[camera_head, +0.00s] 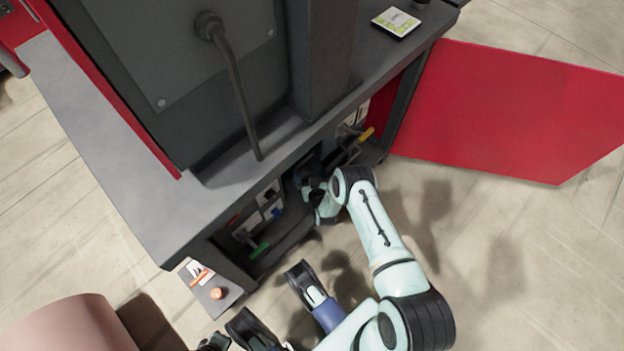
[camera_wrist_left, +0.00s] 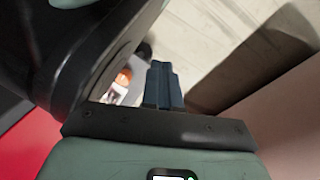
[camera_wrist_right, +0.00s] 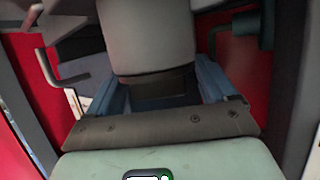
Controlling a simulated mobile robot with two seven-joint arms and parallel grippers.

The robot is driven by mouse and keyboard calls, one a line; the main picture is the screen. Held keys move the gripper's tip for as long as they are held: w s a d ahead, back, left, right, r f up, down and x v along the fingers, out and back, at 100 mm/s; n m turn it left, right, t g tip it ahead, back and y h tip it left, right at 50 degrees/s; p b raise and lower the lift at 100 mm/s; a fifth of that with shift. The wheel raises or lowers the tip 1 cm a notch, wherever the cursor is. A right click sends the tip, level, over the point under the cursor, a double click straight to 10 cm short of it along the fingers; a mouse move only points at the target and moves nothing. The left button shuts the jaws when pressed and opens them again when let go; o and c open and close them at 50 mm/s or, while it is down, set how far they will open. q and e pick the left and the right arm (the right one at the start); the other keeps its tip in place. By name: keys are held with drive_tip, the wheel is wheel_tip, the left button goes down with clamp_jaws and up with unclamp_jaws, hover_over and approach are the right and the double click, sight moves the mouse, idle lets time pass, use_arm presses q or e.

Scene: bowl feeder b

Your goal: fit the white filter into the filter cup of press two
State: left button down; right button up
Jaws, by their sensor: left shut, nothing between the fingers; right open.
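My right gripper (camera_wrist_right: 163,88) is open, with its blue fingers on either side of a pale grey cylinder (camera_wrist_right: 148,35). I cannot tell whether the fingers touch it, or whether it is the white filter or part of a filter cup. In the head view the right gripper (camera_head: 312,188) reaches into the low opening of a dark grey machine (camera_head: 120,175); its fingertips are partly hidden. I cannot tell which press this is. My left gripper (camera_wrist_left: 162,85) is shut and empty, outside the machine. No white filter can be made out for certain.
A red panel (camera_head: 510,110) stands out at the right. A green handle (camera_head: 260,249) and a yellow handle (camera_head: 367,134) show in the opening. A small panel with an orange button (camera_head: 215,293) juts out below. A pinkish rounded object (camera_head: 70,325) stands at lower left.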

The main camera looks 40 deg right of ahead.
use_arm(q)
drive_tip(key=s+f+g, duration=0.1)
drive_tip(key=s+g, duration=0.2)
drive_tip(key=s, duration=0.6)
drive_tip(key=w+r+t+p, duration=0.4)
drive_tip(key=w+r, duration=0.3)
drive_tip(key=w, duration=0.4)
drive_tip(key=shift+d+p, duration=0.2)
drive_tip(key=shift+p, duration=0.55)
use_arm(e)
drive_tip(key=v, duration=1.3)
drive_tip(key=shift+r, duration=0.15)
use_arm(q)
drive_tip(key=shift+w, duration=0.1)
use_arm(e)
drive_tip(key=shift+a, duration=0.1)
